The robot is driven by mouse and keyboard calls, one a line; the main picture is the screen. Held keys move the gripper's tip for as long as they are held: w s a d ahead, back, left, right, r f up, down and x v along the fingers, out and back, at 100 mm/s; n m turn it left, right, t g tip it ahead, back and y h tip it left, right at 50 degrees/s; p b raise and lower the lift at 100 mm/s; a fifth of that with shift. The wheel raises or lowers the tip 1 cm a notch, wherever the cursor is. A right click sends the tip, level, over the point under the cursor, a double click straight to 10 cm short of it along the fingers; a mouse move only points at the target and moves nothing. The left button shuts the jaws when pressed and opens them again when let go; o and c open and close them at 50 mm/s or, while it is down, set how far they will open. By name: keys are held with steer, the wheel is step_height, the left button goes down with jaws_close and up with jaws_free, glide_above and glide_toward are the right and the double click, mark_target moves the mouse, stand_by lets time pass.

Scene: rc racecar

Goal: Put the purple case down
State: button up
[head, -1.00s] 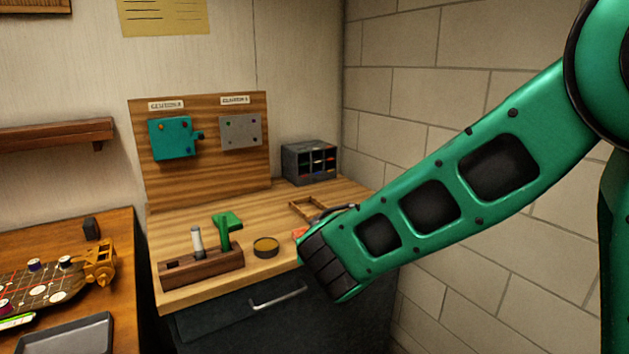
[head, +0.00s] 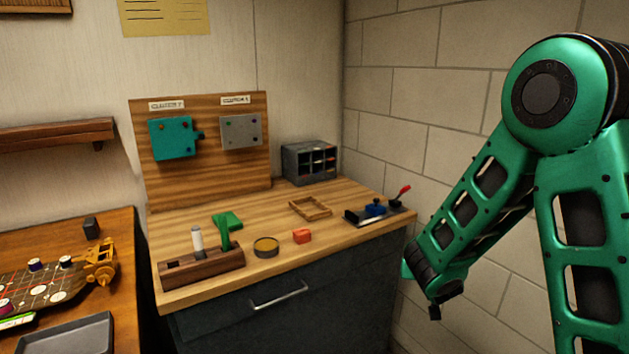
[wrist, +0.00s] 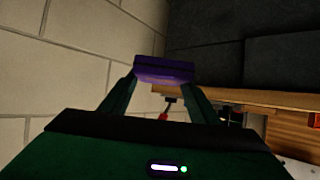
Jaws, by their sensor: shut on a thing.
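The purple case (wrist: 164,70) shows in the wrist view, held between the two fingers of my gripper (wrist: 163,84), which is shut on it. In the head view, my arm hangs at the right, beside the wooden workbench (head: 345,238). The gripper's fingers and the case are hidden in the head view. The case is clear of the bench top, off its right side near the brick wall.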

step_height(320, 180, down, 11)
steer(key=w+n+y, duration=0.2)
steer(key=n+y, duration=0.1)
steer(key=v, duration=0.6)
steer(key=shift+s+f, duration=0.1)
steer(key=shift+f, duration=0.15)
